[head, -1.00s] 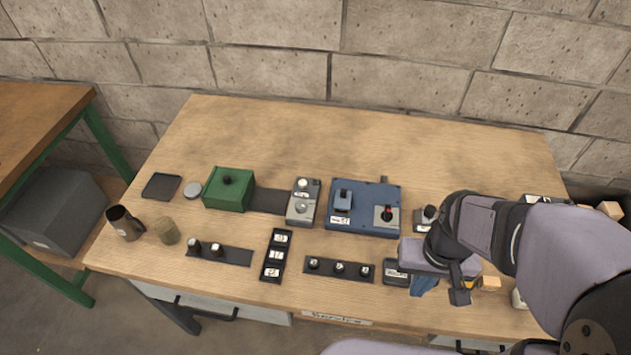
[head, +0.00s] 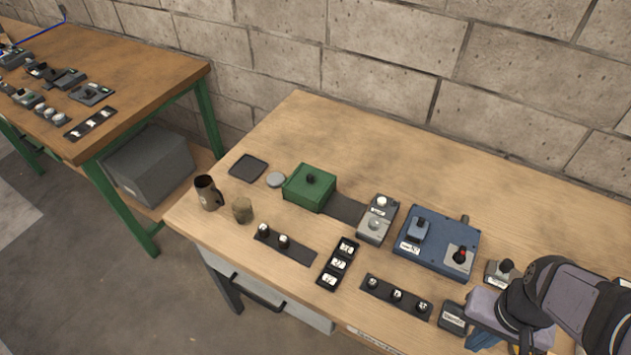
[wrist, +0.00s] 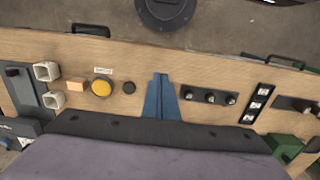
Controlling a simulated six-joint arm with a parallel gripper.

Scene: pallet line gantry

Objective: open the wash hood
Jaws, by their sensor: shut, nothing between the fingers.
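A green box (head: 310,187) with a black knob on top sits at the left end of a dark strip (head: 345,207) on the bench. It looks like the hood, but no readable label confirms this. Its lower edge meets the strip, and its inside is hidden. In the wrist view the green box (wrist: 287,146) shows partly at the lower right. My gripper (head: 484,340) is at the front right of the bench, well away from the green box. In the wrist view its blue fingers (wrist: 160,80) are together and empty.
A grey switch unit (head: 377,220) stands at the strip's right end, with a blue control box (head: 437,240) beyond it. Knob strips (head: 397,296) and a label rack (head: 339,264) lie along the front. A mug (head: 207,192) stands at left. The bench's back is clear.

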